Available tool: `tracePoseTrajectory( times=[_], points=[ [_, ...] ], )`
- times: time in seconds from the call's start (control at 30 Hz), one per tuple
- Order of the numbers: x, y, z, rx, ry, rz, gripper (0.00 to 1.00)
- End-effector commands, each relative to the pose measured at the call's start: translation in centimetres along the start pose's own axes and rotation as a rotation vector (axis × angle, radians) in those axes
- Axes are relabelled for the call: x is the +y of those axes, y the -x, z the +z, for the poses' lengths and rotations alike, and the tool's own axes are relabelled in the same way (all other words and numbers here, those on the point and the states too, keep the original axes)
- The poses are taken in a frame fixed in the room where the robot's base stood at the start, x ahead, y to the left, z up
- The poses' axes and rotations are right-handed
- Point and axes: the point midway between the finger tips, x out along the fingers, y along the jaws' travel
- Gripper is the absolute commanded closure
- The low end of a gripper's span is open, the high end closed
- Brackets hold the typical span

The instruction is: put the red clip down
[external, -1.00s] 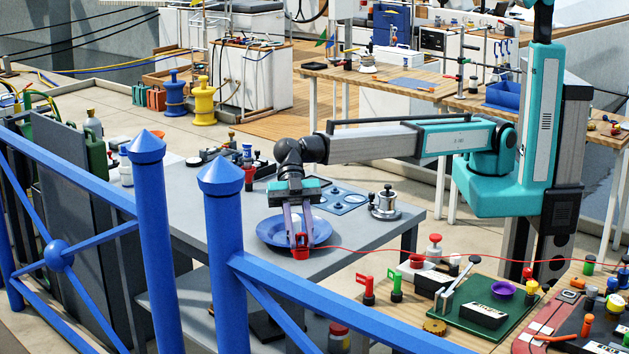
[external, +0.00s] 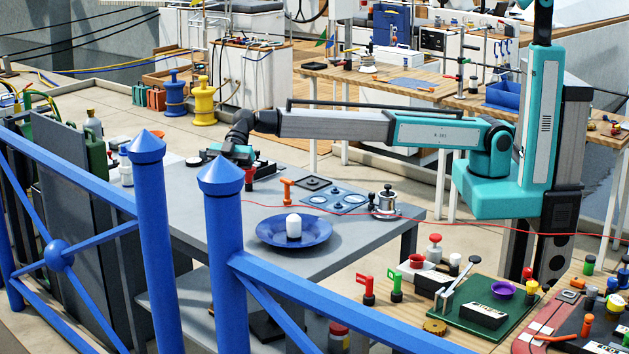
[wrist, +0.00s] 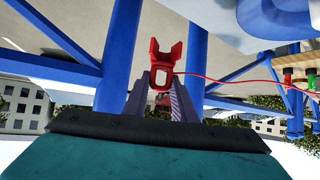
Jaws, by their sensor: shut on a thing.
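The red clip (wrist: 165,66) is between my two fingertips in the wrist view, with a thin red wire (wrist: 235,80) running off to the right. My gripper (wrist: 163,85) is shut on it. In the external view my gripper's body (external: 236,155) is over the left part of the grey table.
A blue plate (external: 265,233) holding a white rounded piece (external: 293,226) stands on the grey table (external: 225,230). An orange T-shaped piece (external: 287,190), flat blue pads (external: 340,200) and a metal pot (external: 385,204) stand behind it. Blue railing posts (external: 222,270) stand in front.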

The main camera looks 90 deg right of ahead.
Motion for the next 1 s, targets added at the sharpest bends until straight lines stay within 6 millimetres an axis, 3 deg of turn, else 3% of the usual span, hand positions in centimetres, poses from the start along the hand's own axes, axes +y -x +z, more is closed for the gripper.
tracePoseTrajectory(
  times=[0.1, 0.4, 1.0],
  points=[
    [3.1, 2.7, 1.9, 0.000, -0.029, 0.042, 1.00],
    [9.5, 9.4, 6.5, 0.000, -0.093, 0.134, 1.00],
    [18.5, 23.8, 16.4, 0.000, -0.208, 0.302, 1.00]
  ],
)
